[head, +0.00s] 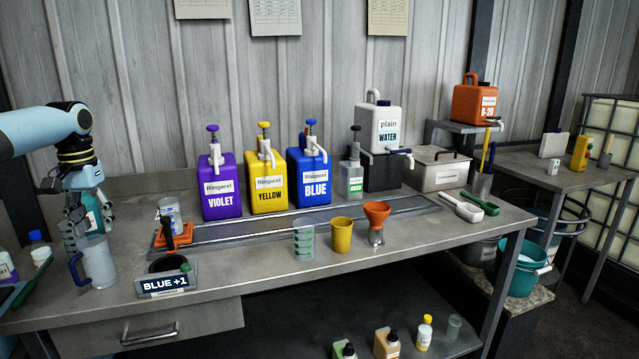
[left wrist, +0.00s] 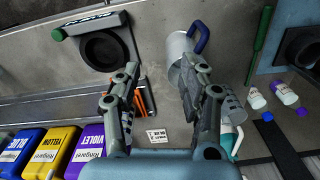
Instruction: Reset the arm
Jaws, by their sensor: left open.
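My left gripper (head: 80,226) hangs at the left end of the bench, pointing down, open with nothing between its fingers. A grey pitcher (head: 99,264) with a blue handle stands upright below and beside it. In the left wrist view my left gripper (left wrist: 160,72) has its two fingers spread apart. There the pitcher (left wrist: 178,46) lies beyond the right finger, which partly covers it. From these views I cannot tell whether that finger touches the pitcher. My right gripper is in neither view.
A black round holder with a BLUE +1 sign (head: 165,285) stands right of the pitcher. Behind it is an orange tray (head: 172,240) with a can. Violet (head: 221,190), yellow (head: 268,188) and blue (head: 309,182) pump containers line the back. Cups stand along the front middle.

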